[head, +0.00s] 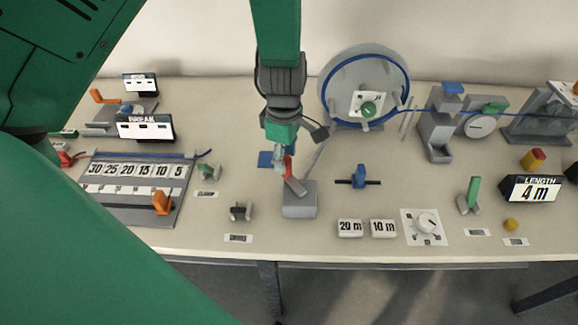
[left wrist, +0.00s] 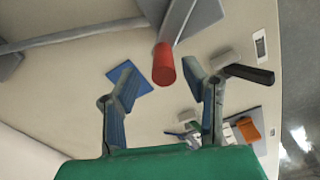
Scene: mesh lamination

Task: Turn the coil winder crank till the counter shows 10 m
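The counter (head: 533,189), a dark display marked LENGTH, reads 4 m at the right of the head view. The large grey coil disc (head: 336,92) with a blue winding at its rim stands at the back centre. A red handle (head: 288,168) sits on a grey arm above a grey block (head: 299,206) and looks like the crank. My left gripper (head: 281,158) is over this handle. In the left wrist view the fingers are spread, with the red handle (left wrist: 164,66) between their tips and no clear contact on either side. My right gripper is not in view.
A blue slider (head: 359,177) and tiles marked 20 m (head: 349,228) and 10 m (head: 383,228) lie right of the block. A numbered scale board (head: 170,213) and BREAK display (head: 145,128) are on the left.

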